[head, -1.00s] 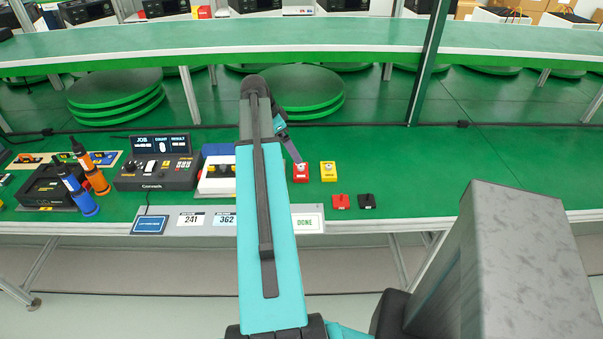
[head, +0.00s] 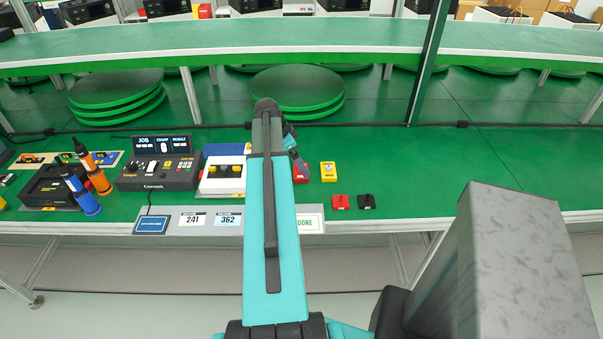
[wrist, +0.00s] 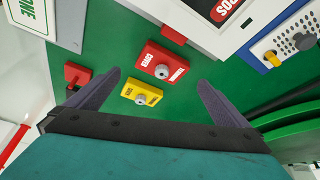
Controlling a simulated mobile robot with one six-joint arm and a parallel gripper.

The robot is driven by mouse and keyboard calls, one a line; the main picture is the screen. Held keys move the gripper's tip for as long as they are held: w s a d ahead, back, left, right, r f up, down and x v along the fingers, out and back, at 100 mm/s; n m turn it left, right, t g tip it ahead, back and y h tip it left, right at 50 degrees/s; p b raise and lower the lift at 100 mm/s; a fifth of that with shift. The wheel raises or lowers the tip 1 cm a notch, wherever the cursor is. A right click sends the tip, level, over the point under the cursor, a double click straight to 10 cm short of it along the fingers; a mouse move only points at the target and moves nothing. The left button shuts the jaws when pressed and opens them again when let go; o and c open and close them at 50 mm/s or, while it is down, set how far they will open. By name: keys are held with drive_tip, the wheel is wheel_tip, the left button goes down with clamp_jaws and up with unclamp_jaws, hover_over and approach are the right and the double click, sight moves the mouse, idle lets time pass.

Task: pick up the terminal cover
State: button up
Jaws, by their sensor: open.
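The terminal cover, a red block with a round grey knob and a white label reading "COVER" (wrist: 148,57), lies on the green table. In the wrist view it sits between and just beyond the tips of my open gripper (wrist: 160,77), with nothing held. In the head view the red block (head: 302,177) is partly hidden by my gripper (head: 295,162), which is above or beside it; the exact height is hard to tell.
A yellow block with a knob (wrist: 141,93) lies close to the cover, also in the head view (head: 328,172). A small red part (head: 340,202) and a black part (head: 366,201) lie nearer the front edge. A white fixture (head: 221,178) stands left. The table's right side is clear.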

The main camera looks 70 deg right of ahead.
drive_tip(key=shift+f, duration=0.1)
drive_tip(key=shift+p+x, duration=1.05)
drive_tip(key=shift+x, duration=1.45)
drive_tip(key=c, duration=1.1)
